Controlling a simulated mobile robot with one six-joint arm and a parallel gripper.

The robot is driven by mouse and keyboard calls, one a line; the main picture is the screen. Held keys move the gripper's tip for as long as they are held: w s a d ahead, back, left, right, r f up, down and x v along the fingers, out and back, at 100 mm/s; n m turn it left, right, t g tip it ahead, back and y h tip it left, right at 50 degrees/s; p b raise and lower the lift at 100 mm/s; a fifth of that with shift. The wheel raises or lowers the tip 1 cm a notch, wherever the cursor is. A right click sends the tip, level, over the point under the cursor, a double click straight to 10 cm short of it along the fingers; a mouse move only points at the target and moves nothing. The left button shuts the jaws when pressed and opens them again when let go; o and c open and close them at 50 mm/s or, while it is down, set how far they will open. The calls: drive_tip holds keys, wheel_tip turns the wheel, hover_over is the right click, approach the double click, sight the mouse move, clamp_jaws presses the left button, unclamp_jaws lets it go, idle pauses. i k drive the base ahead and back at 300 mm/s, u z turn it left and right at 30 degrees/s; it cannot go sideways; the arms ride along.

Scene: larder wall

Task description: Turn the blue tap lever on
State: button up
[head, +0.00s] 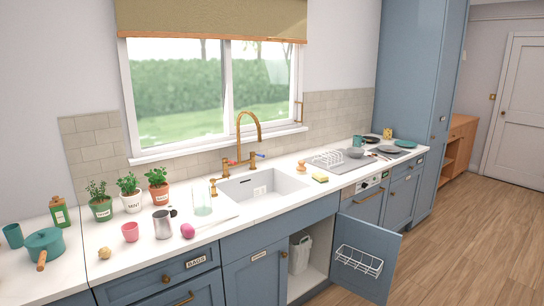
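The brass tap (240,140) stands behind the white sink (262,187), with a tall arched spout. Its blue lever (260,155) is on the right side and points out to the right. A red lever (228,162) is on the left side. The levers are small here, and I cannot tell whether water runs. My gripper is not in view.
A cabinet door (366,262) below the sink hangs open into the floor space. A glass jar (202,200), pink ball (187,230) and metal jug (162,224) stand left of the sink. Wooden floor (460,235) is clear.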

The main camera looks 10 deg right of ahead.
sight(253, 154)
drive_tip(key=z, duration=0.05)
drive_tip(key=k, duration=0.2)
drive_tip(key=u, duration=0.2)
drive_tip(key=i, duration=0.95)
drive_tip(key=u, duration=4.35)
drive_tip(key=i, duration=0.1)
drive_tip(key=z, duration=2.9)
